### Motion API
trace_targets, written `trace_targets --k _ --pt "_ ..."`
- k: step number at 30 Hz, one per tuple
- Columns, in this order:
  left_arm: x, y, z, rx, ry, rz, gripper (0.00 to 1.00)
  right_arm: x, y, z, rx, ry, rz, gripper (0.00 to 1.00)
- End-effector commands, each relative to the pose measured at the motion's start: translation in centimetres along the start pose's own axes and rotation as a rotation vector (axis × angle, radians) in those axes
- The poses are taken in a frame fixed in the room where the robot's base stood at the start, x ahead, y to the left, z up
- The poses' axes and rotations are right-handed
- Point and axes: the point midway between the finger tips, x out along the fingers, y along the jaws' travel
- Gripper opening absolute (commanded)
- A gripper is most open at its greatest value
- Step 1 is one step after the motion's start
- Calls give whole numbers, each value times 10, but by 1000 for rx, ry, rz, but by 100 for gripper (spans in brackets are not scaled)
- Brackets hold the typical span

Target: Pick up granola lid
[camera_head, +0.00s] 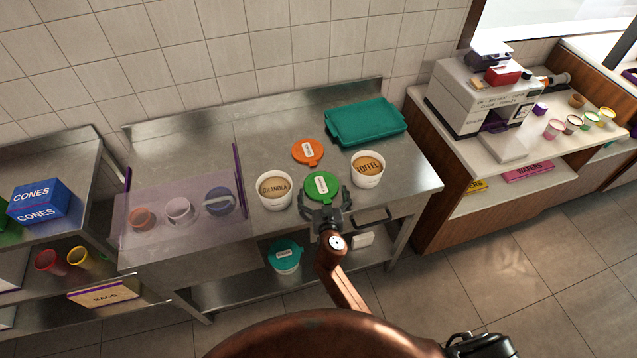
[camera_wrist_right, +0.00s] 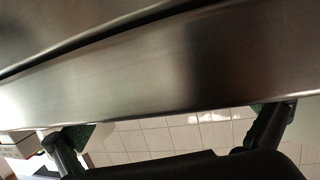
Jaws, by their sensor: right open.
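Two round lids with small white labels lie on the steel counter, and I cannot read which is the granola lid. The orange lid (camera_head: 307,152) is farther back; the green lid (camera_head: 322,186) is near the front, between the granola tub (camera_head: 274,190) and the toffee tub (camera_head: 367,169). Both tubs stand uncovered. My right gripper (camera_head: 325,204) is open and empty at the counter's front, just before the green lid, its fingers spread toward the lid's sides. In the right wrist view its fingers (camera_wrist_right: 165,132) are apart, with no lid visible. My left gripper is not seen.
A teal tray (camera_head: 365,122) lies at the counter's back right. A clear guard (camera_head: 180,213) with purple edges covers several cups at left. A teal-lidded tub (camera_head: 285,256) stands on the lower shelf. The counter's front edge (camera_wrist_right: 150,85) fills much of the wrist view.

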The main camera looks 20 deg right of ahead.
Motion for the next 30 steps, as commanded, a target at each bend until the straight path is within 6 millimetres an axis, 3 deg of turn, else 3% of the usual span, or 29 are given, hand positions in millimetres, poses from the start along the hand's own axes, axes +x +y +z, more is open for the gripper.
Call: trace_targets --k 5,16,23,26,30 --pt "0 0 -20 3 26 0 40 0 -6 0 -1 -1 -8 100" --pt "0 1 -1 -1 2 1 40 0 -7 0 -1 -1 -10 75" --pt "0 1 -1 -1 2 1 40 0 -6 -1 -1 -1 -8 74" --pt "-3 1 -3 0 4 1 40 -1 -6 -8 2 1 -8 74" --pt "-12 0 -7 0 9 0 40 -6 -6 -33 4 3 -8 74"
